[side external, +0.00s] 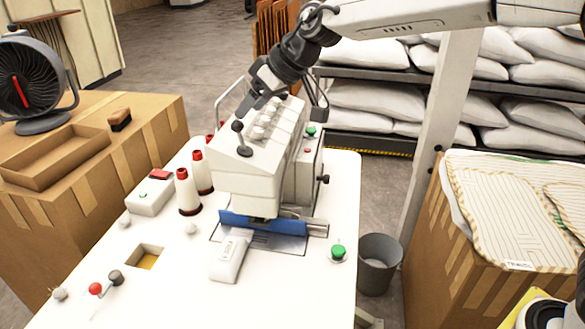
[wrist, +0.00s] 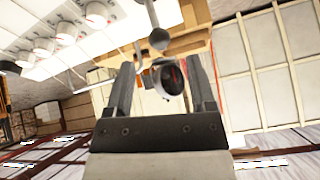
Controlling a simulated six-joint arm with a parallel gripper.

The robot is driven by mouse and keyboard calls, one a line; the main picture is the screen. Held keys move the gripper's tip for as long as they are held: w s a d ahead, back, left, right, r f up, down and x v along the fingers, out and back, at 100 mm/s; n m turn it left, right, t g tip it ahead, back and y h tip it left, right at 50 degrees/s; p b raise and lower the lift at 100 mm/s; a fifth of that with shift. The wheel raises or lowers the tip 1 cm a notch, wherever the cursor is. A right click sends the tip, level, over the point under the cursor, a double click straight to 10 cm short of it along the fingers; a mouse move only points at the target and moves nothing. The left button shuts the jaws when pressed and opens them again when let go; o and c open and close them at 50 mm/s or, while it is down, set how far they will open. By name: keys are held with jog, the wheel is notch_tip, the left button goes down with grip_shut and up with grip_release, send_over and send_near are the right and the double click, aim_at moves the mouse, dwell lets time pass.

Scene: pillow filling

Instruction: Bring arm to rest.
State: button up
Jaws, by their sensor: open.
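My gripper (side external: 256,96) is open above the top of the white sewing machine (side external: 235,178), close to its row of knobs in the side view. In the wrist view, both fingers of my gripper (wrist: 161,68) stand apart with nothing held. The dark fan (wrist: 168,78) shows between them, well beyond. The machine's white top with several round knobs (wrist: 97,14) fills the upper left of the wrist view. I cannot tell the exact gap between the fingers and the machine.
White thread cones (side external: 188,192) stand left of the machine on the white table (side external: 290,295). A fan (side external: 30,85) sits on a cardboard box at left. A grey bin (side external: 379,262) and a boxed fabric stack (side external: 490,200) are at right. White pillows (side external: 375,100) fill a back shelf.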

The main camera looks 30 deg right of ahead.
jog(key=shift+s+f+y, duration=0.1)
jog(key=shift+s+y, duration=0.05)
jog(key=shift+y, duration=0.15)
jog(key=shift+f+t, duration=0.1)
jog(key=shift+t, duration=0.2)
jog(key=s+d+f+m+t+h, duration=0.1)
jog(key=s+d+f+m+h, duration=0.2)
jog(key=d+f, duration=0.4)
jog(key=s+d+f+m+t+h, duration=0.2)
jog(key=s+d+f, duration=0.25)
jog(key=d, duration=0.55)
jog(key=s+d+f+g, duration=0.1)
jog(key=s+f+g, duration=0.2)
jog(key=s, duration=0.5)
jog(key=s+d+f+g+h, duration=0.1)
jog(key=s+d+f+g, duration=0.1)
jog(key=s+f, duration=0.4)
jog(key=s+g, duration=0.1)
jog(key=s, duration=0.2)
jog(key=shift+s+d+f+m+g, duration=0.2)
jog(key=shift+s+f+m+g, duration=0.1)
jog(key=shift+m+g, duration=0.1)
